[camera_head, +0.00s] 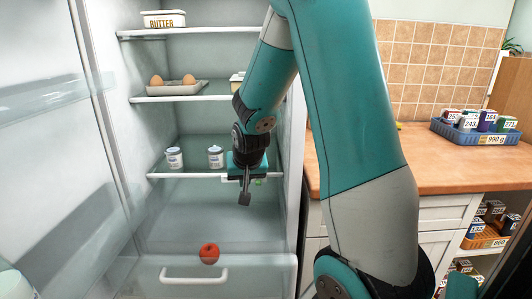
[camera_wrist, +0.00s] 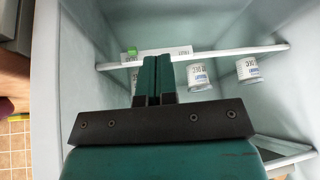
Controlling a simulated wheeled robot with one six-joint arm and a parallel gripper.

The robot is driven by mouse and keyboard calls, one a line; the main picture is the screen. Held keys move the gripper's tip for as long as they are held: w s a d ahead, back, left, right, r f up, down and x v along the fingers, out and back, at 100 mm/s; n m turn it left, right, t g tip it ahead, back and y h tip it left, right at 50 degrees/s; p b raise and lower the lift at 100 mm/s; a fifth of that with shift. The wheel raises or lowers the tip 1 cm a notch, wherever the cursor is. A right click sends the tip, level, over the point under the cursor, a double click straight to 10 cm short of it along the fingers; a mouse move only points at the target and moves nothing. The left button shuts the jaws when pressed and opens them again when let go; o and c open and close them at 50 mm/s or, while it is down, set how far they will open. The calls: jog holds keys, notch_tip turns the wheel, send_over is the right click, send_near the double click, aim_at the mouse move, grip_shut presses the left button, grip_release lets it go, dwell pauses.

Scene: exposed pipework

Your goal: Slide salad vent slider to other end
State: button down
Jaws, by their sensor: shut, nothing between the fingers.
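The vent slider is a small green tab (camera_head: 258,182) on a white vent strip (camera_head: 226,180) at the front edge of the lower fridge shelf. In the head view the tab is at the strip's right end. In the wrist view the green tab (camera_wrist: 132,51) is at the left end of the strip (camera_wrist: 172,52). My gripper (camera_head: 245,198) is shut and empty, pointing down in front of the shelf edge, a little left of the tab. In the wrist view my gripper's fingertips (camera_wrist: 158,62) overlap the strip's middle; contact cannot be told. My gripper hides part of the strip.
Eggs in a tray (camera_head: 178,88) and a butter box (camera_head: 163,19) are above. A red apple (camera_head: 209,253) is near the drawer handle (camera_head: 194,276). The open fridge door (camera_head: 50,150) is left; a counter (camera_head: 440,160) is right.

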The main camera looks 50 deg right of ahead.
jog(key=m+h+p, duration=0.1)
jog(key=m+h, duration=0.1)
send_near(258, 183)
jog(key=s+d, duration=0.1)
jog(key=s, duration=0.1)
jog(key=b+x, duration=0.5)
jog(key=x, duration=0.4)
jog(key=shift+d+f+b, duration=0.15)
jog(key=shift+d+b, duration=0.2)
jog(key=shift+w+a, duration=0.15)
jog(key=shift+a, duration=0.05)
